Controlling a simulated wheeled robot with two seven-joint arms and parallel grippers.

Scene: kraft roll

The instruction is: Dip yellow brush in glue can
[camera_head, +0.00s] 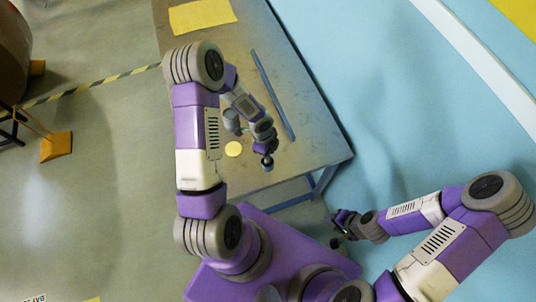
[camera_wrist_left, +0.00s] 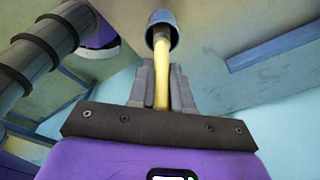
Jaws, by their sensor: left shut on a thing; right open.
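My left gripper (camera_head: 265,148) is over the table near its front edge. In the left wrist view the same gripper (camera_wrist_left: 161,88) is shut on the yellow brush (camera_wrist_left: 162,78), which extends lengthwise away from the fingers. The blue-grey glue can (camera_wrist_left: 162,17) is just beyond the fingertips, its dark opening facing the gripper. The brush's far end overlaps the opening and looks to be inside it; how deep is hidden. In the head view the brush cannot be made out. My right gripper (camera_head: 343,232) is open and empty, off the table.
A grey cylinder (camera_head: 232,121) shows beside my left forearm. A striped barrier (camera_head: 92,84) and an orange wedge (camera_head: 56,146) are left of the table.

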